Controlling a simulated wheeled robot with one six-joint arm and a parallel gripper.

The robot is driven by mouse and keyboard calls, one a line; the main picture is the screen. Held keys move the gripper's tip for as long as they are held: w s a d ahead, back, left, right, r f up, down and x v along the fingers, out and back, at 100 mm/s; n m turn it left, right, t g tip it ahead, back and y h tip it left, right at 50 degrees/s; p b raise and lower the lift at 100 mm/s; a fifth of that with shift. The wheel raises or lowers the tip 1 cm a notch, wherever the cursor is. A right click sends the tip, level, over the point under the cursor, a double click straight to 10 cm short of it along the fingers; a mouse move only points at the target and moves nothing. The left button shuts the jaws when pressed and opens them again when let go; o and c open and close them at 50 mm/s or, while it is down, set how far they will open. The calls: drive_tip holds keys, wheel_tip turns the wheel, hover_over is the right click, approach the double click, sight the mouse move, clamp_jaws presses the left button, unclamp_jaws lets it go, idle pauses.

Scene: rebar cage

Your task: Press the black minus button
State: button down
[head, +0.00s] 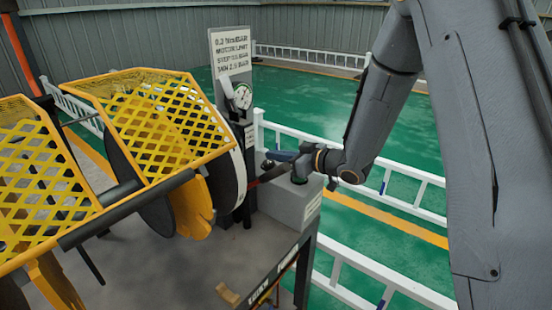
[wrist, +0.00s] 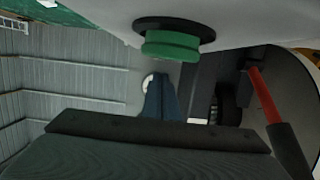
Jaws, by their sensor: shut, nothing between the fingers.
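No button that I can make out as the black minus button shows in either view. My gripper (head: 280,157) is above the left part of a grey control box (head: 284,207) at the machine's right end. Its blue fingers (wrist: 160,98) are shut and empty in the wrist view. A green button in a black collar (wrist: 172,43) sits on a pale surface at the top of the wrist view, apart from the fingertips. Part of the box top is hidden by my gripper and wrist in the head view.
A red lever with a black grip (wrist: 264,96) is right of my fingers in the wrist view. A sign panel (head: 230,50) with a round gauge (head: 242,96) stands behind the box. Yellow mesh guards (head: 155,125) fill the left. White railings (head: 400,190) stand on the green floor.

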drive_tip(key=v, duration=0.3)
drive_tip(key=b+v, duration=0.1)
drive_tip(key=v, duration=0.2)
drive_tip(key=b+v, duration=0.1)
drive_tip(key=v, duration=0.3)
drive_tip(key=shift+r, duration=0.4)
drive_tip(key=shift+w+d, duration=0.1)
